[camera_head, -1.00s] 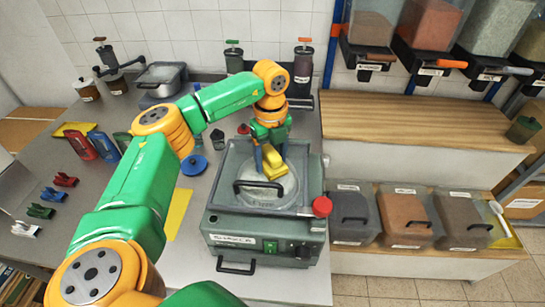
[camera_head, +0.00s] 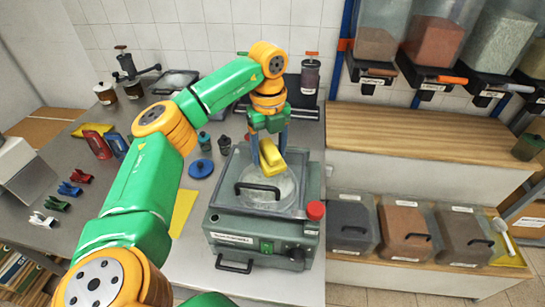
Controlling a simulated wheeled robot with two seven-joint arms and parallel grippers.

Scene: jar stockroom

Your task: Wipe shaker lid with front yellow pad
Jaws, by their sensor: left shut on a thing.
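The shaker (camera_head: 230,239) is a grey-green box with a green switch and a red knob, standing at the table's front right. Its clear lid (camera_head: 228,194) with a black handle is closed on top. My left gripper (camera_head: 270,146) points down over the lid and is shut on a yellow pad (camera_head: 271,158). The pad is near the back of the lid; I cannot tell whether it touches it. My right gripper is not in view.
A flat yellow sheet (camera_head: 182,211) and a blue round lid (camera_head: 201,169) lie left of the shaker. Coloured clips (camera_head: 70,189) lie far left. Lidded bins (camera_head: 404,232) stand on the right, under a wooden shelf (camera_head: 420,137) with hoppers above.

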